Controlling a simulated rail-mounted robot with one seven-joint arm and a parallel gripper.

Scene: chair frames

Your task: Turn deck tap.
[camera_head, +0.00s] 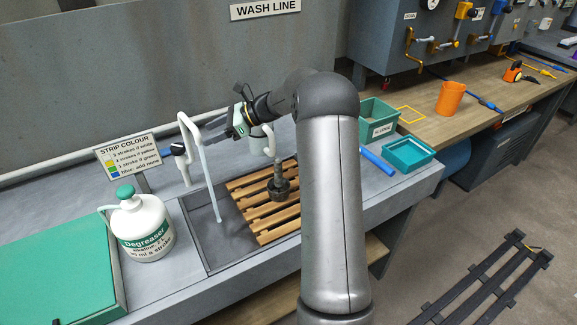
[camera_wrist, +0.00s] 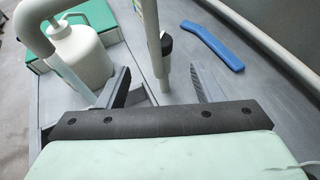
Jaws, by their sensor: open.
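The deck tap (camera_head: 185,130) is a white post with a bent spout at the back of the grey sink; a pale stream (camera_head: 208,185) hangs from the spout into the basin. In the wrist view the tap's upright (camera_wrist: 152,35) and the dark collar (camera_wrist: 166,44) show ahead, between the lines of the fingers. My gripper (camera_head: 208,132) is open, its fingers (camera_wrist: 156,76) apart on either side of the upright. Nothing is seen gripped; contact cannot be told.
A degreaser jug (camera_head: 145,228) stands left of the sink, near a strip colour sign (camera_head: 128,155). A wooden slatted rack (camera_head: 248,208) with a dark metal part (camera_head: 278,186) is in the sink. A blue bar (camera_wrist: 212,46) lies behind the tap. Teal trays (camera_head: 408,155) stand right.

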